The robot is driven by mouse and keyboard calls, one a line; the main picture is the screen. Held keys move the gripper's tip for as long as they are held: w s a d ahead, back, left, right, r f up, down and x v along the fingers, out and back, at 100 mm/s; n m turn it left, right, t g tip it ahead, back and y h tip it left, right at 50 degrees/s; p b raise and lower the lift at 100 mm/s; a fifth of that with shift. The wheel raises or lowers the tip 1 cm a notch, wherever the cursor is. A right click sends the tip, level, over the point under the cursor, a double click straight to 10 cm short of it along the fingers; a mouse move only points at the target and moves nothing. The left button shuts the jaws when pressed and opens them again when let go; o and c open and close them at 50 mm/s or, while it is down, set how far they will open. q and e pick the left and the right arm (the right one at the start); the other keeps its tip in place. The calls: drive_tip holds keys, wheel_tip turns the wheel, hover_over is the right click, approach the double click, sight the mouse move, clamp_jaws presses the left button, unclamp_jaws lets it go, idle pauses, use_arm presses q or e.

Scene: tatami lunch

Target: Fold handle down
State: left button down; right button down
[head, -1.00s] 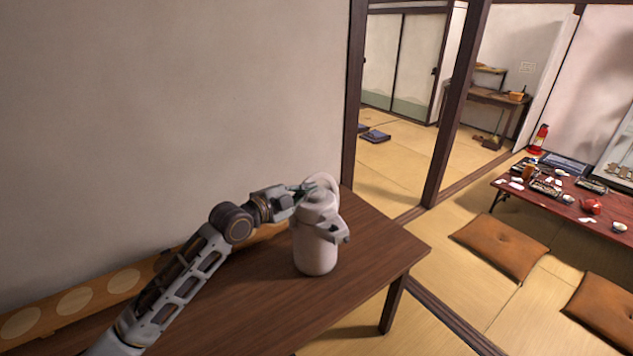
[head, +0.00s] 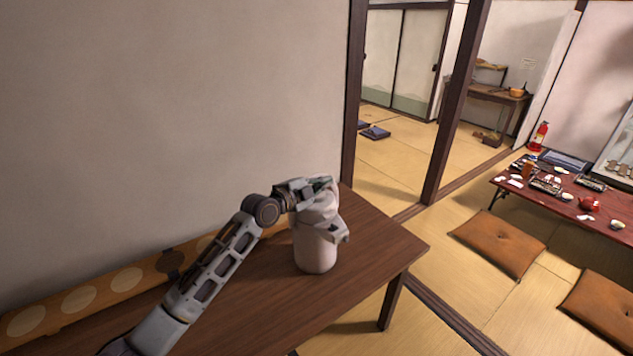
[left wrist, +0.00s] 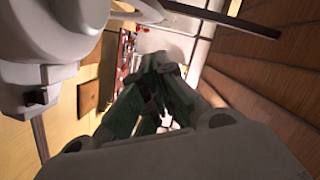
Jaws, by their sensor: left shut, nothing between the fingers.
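A white air-pot-like jug (head: 315,250) stands upright on the brown wooden table, with a grey spout part on its right side. My left gripper (head: 322,186) is at the top of the jug, its fingers closed with nothing between them. In the left wrist view, the closed green-padded fingers (left wrist: 160,100) show in the middle, and the white jug (left wrist: 75,30) fills the upper left beside them. In the head view my gripper hides the handle. My right gripper is not in view.
The wooden table (head: 372,248) has free room right of the jug. A long wooden board with pale discs (head: 78,300) lies along the wall. Floor cushions (head: 500,243) and a low red table (head: 600,222) with dishes are farther right.

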use_arm(q)
drive_tip(key=shift+w+a+f, duration=0.75)
drive_tip(key=shift+w+a, duration=0.1)
drive_tip(key=shift+w, duration=0.2)
drive_tip(key=shift+w+a, duration=0.1)
drive_tip(key=shift+w+a+r+n+b, duration=0.1)
drive_tip(key=shift+w+n+b, duration=0.1)
drive_tip(key=shift+n+b, duration=0.15)
drive_tip(key=shift+w+a+b, duration=0.2)
drive_tip(key=shift+w+b, duration=0.05)
drive_tip(key=shift+b, duration=0.05)
